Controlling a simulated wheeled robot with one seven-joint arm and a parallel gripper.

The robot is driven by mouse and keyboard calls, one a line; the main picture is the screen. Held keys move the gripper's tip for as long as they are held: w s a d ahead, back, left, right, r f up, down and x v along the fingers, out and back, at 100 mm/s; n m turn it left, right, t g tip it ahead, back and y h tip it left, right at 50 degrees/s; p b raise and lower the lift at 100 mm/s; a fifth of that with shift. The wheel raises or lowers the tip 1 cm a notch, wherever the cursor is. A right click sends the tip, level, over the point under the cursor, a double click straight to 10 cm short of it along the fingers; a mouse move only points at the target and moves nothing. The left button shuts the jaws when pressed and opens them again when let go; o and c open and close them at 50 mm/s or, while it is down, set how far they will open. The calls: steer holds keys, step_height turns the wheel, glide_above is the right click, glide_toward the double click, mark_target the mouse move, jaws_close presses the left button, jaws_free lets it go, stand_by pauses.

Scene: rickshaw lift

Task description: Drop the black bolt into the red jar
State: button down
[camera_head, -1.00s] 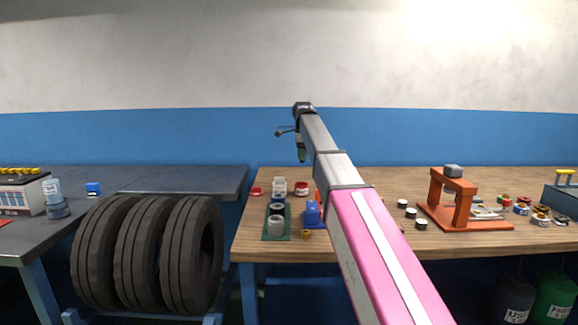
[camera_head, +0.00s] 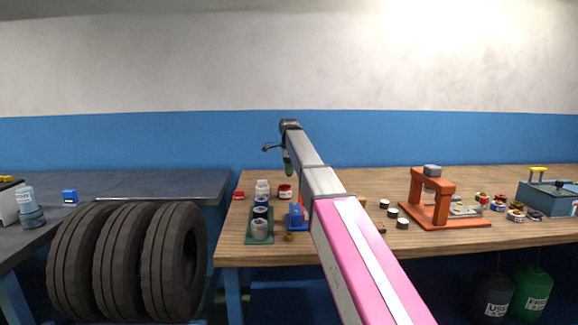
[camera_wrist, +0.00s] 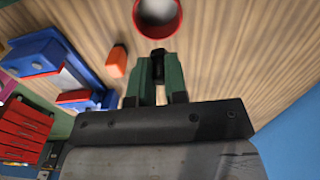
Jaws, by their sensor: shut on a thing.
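My gripper (camera_wrist: 159,78) has green fingers. They are closed around a small dark piece, the black bolt (camera_wrist: 158,62), which shows at the fingertips in the wrist view. The red jar (camera_wrist: 158,14) is at the top of the wrist view, just beyond the fingertips. Its round red rim is cut off by the picture edge and its inside looks pale. In the head view the gripper (camera_head: 288,166) hangs down above the red jar (camera_head: 285,191), which stands on the wooden table. The bolt is too small to make out there.
On the wooden table (camera_head: 345,185), a green tray (camera_head: 250,238) with cups and a blue device (camera_head: 297,217) stand near the jar. A white container (camera_head: 262,187) is beside it. An orange press (camera_head: 415,205) stands to the right. An orange piece (camera_wrist: 117,60) lies left of the fingers.

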steer(key=c, duration=1.1)
jaws_free()
step_height(320, 180, up, 10)
steer(key=shift+f, duration=0.1)
steer(key=shift+r, duration=0.5)
